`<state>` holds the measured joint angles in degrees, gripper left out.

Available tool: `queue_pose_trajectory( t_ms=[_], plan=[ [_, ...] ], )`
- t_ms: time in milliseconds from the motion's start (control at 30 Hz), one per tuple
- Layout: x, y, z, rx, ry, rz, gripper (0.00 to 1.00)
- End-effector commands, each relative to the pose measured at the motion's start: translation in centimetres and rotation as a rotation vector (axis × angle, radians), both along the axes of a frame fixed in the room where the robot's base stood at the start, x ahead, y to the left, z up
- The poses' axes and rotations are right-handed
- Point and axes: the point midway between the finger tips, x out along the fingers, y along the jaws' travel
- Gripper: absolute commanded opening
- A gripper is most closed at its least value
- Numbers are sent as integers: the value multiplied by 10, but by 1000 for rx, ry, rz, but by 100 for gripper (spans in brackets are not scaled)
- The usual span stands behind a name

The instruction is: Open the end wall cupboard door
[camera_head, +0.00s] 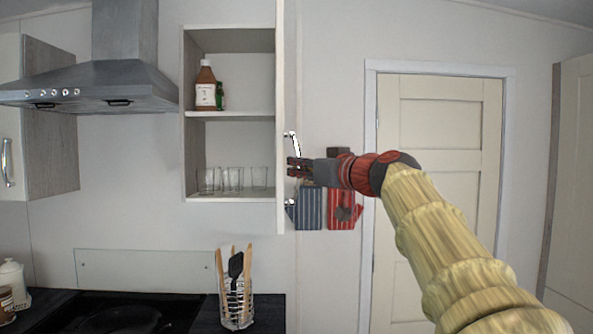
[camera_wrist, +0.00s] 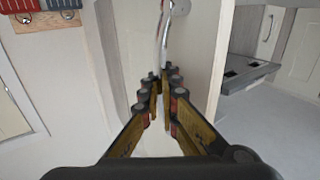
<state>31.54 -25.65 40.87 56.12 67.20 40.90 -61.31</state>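The end wall cupboard (camera_head: 188,120) hangs on the wall with its inside showing. Its door (camera_head: 282,120) stands swung out and is seen nearly edge-on at the cupboard's right side. A curved metal handle (camera_head: 291,143) is on the door's right-hand face; it also shows in the wrist view (camera_wrist: 163,38). My gripper (camera_head: 294,167) is at this handle. In the wrist view my gripper's fingertips (camera_wrist: 161,79) are close together, one on each side of the handle. The fingers appear shut on it, though the contact itself is partly hidden.
Bottles (camera_head: 206,87) and several glasses (camera_head: 231,179) stand on the cupboard shelves. A range hood (camera_head: 100,85) is to the left. A utensil holder (camera_head: 236,305) stands on the worktop below. Blue (camera_head: 307,208) and red (camera_head: 341,208) cloths hang behind my gripper, left of a room door (camera_head: 440,140).

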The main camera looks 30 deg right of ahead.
Motion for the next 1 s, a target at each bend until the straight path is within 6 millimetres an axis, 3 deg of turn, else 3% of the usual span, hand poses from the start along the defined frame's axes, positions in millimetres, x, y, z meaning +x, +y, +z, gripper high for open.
queue_pose_trajectory(
  t_ms=[300, 467, 767, 1000],
  plan=[
    [2, 0, -6, -1, 10, 3, 0],
    [1, 0, -5, -1, 8, 3, 11],
    [-1, 0, -1, -1, 3, 1, 11],
    [-28, -3, 0, -3, 1, -2, 11]
  ],
)
